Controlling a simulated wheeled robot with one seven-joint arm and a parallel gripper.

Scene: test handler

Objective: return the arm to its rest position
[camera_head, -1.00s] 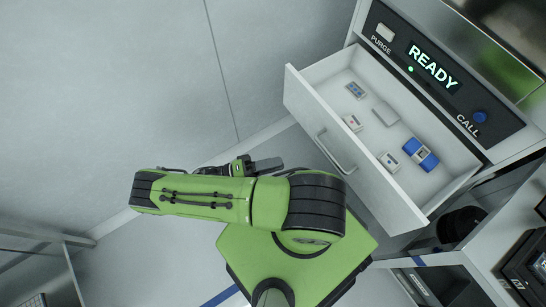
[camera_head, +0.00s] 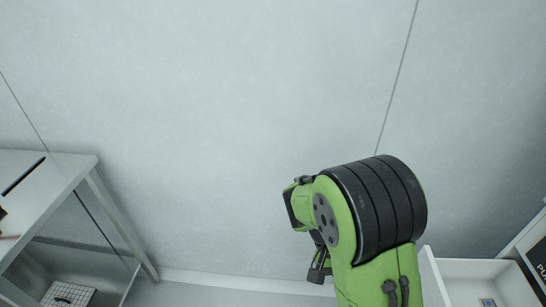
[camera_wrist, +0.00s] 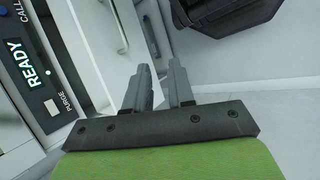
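My gripper (camera_wrist: 161,78) is at the centre of the wrist view. Its two grey fingers stand apart with a gap between them, and nothing shows in the gap. In the head view my green and black arm rises from the bottom edge, right of centre. A dark part at its end (camera_head: 318,264) hangs beside the arm, clear of the wall. The fingertips are too small there to make out.
The open white drawer (camera_head: 474,277) shows at the lower right, mostly cut off. A metal shelf unit (camera_head: 68,183) stands at the left. The READY panel (camera_wrist: 32,70) is left in the wrist view; a dark container (camera_wrist: 232,12) is top right. Bare wall fills the middle.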

